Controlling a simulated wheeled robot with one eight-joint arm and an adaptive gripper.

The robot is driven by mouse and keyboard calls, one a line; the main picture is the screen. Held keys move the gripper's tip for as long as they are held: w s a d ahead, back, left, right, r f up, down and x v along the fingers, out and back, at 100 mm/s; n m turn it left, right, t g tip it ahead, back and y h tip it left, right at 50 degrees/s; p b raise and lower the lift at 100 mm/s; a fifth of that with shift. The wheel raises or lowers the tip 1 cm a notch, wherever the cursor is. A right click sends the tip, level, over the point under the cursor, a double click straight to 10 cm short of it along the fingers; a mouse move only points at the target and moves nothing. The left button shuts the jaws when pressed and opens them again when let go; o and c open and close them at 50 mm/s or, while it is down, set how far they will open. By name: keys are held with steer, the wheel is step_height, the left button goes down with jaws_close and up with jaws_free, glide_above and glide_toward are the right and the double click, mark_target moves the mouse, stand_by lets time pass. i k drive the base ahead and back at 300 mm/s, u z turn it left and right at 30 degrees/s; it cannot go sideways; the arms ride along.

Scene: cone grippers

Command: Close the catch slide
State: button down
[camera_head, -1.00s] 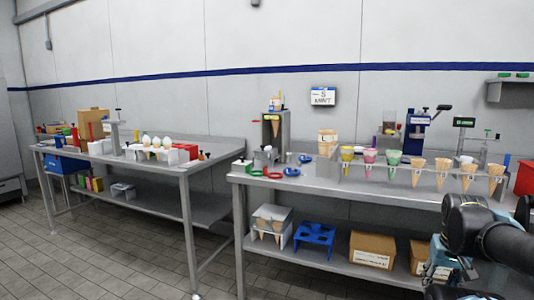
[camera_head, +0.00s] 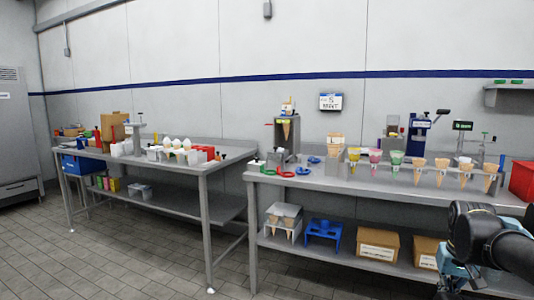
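No part can be made out clearly as the catch slide at this size. A blue press-like device (camera_head: 418,133) with a dark lever stands farther right on the same table. My gripper (camera_head: 452,278) is low at the right, in front of the table and well away from the dispenser. Its fingers are too small and dark to read.
The right-hand table (camera_head: 330,182) holds a rack of cones (camera_head: 420,171), green and red rings, and a red bin (camera_head: 522,180). Its lower shelf holds cardboard boxes (camera_head: 378,245) and a blue rack (camera_head: 322,236). The left table (camera_head: 215,163) is crowded. Tiled floor at the front left is clear.

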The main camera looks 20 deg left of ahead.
mark_target(275, 155)
steer(key=k, duration=0.9)
steer(key=u, duration=0.4)
steer(key=i, duration=0.6)
steer(key=u, duration=0.6)
steer(key=i, duration=1.25)
steer(key=z, duration=0.45)
steer(key=i, duration=0.55)
steer(key=z, duration=0.4)
